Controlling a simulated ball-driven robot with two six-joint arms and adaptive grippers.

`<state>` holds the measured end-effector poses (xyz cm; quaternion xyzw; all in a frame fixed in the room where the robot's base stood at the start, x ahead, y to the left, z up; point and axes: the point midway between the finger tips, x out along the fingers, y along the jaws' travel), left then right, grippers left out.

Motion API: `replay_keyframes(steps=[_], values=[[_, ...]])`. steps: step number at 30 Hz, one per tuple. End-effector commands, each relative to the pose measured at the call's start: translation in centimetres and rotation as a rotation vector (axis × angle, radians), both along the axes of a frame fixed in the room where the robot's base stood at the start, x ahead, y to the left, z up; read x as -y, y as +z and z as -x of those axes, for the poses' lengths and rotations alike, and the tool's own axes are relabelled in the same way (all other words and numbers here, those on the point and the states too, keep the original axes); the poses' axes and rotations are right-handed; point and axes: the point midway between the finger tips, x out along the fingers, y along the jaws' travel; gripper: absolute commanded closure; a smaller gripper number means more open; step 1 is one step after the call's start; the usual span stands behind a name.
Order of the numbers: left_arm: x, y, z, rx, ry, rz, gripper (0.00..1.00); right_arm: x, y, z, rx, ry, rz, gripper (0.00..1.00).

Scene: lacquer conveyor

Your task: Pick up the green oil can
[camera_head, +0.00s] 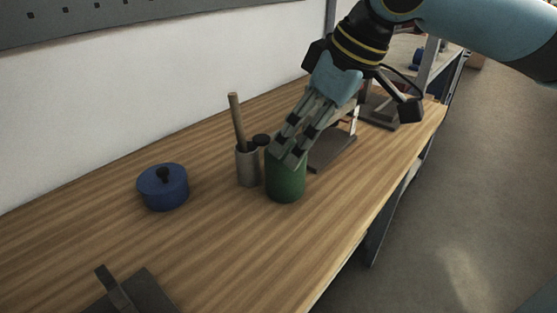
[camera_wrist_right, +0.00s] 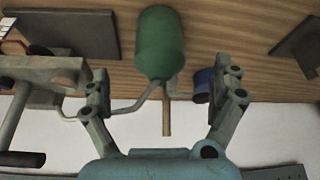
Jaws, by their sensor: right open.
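The green oil can (camera_head: 286,183) stands upright on the wooden bench in the head view. In the right wrist view the can (camera_wrist_right: 160,42) lies ahead, between the spread fingers. My right gripper (camera_head: 290,148) comes down from the upper right, and its fingers overlap the can's top in the head view. The same gripper (camera_wrist_right: 164,82) is open with nothing held between its fingers. Whether a finger touches the can cannot be told. The can's upper part is partly hidden by the fingers in the head view. My left gripper is not in view.
A grey cup (camera_head: 248,165) with a wooden-handled tool (camera_head: 237,120) stands close left of the can. A blue lidded pot (camera_head: 163,190) is farther left. Dark metal plates lie behind the can (camera_head: 331,152) and at the front left (camera_head: 145,292).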

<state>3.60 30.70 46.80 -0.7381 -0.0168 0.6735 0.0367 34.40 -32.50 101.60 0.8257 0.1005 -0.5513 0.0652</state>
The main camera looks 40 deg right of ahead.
Motion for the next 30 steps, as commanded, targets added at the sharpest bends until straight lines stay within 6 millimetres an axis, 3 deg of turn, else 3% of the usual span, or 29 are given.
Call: replay_keyframes(steps=[1,6,11,16,21,30], values=[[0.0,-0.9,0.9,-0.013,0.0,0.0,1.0,-0.3,-1.1,-0.3,0.0,-0.002,-0.01,0.05],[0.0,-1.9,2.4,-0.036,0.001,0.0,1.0,-0.4,-2.9,-1.1,0.0,-0.001,-0.005,0.05],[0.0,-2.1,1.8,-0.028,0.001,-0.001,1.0,-0.4,-3.7,-1.4,-0.002,0.0,-0.002,0.05],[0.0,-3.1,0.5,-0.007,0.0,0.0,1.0,-0.6,-6.0,-2.3,-0.004,-0.001,-0.006,0.05],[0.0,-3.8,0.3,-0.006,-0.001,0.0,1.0,-0.7,-8.0,-3.2,-0.002,0.0,-0.004,0.05],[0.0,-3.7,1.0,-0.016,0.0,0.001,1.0,-0.7,-8.1,-3.3,-0.001,0.001,0.0,0.07]])
